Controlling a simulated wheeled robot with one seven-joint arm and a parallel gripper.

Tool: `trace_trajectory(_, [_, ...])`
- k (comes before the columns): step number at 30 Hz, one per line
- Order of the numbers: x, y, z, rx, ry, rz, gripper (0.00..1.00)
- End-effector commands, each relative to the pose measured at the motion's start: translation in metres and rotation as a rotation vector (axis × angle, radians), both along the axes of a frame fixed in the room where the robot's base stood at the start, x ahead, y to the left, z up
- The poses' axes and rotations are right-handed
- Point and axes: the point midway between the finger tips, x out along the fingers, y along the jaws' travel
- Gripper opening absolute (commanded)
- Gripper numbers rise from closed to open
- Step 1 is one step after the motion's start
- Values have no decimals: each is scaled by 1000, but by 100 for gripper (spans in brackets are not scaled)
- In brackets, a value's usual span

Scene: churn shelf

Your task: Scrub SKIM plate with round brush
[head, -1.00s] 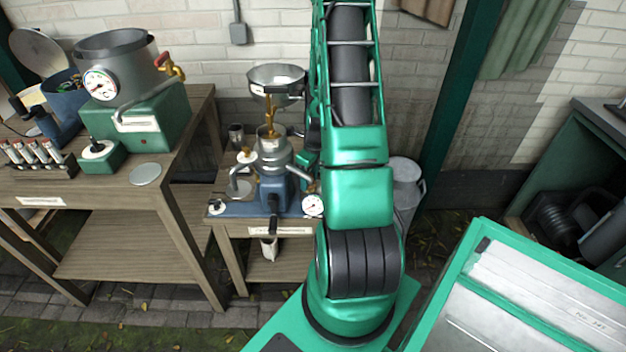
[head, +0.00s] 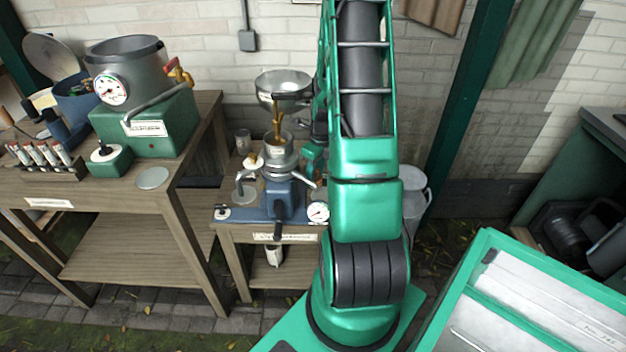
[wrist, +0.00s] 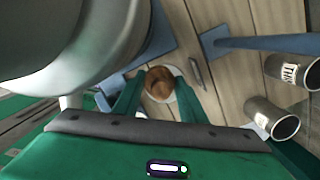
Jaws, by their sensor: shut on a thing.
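My gripper (wrist: 158,94) shows in the wrist view, its two green fingers shut on a round brush (wrist: 160,82) with a brown top and a pale rim. It is close beside a large grey metal body (wrist: 60,40) at the upper left. In the head view my arm and the blue-based separator (head: 279,190) hide most of the gripper. A small brown and white thing, which looks like the brush (head: 253,161), shows left of the separator. No plate with a readable SKIM label shows; the label on the small table's front is unreadable.
Two metal cups (wrist: 275,118) stand right of the fingers in the wrist view. A funnel bowl (head: 284,86) sits above the separator. A larger wooden table (head: 60,190) with a green heater and gauge pot is left. A milk can (head: 414,195) stands right of my arm.

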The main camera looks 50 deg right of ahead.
Motion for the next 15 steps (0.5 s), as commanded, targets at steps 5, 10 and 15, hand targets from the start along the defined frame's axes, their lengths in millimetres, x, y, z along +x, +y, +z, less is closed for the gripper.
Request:
trace_trajectory(5, [0,0,7,1,1,0,13])
trace_trajectory(10, [0,0,7,1,1,0,13])
trace_trajectory(15, [0,0,8,0,0,0,13])
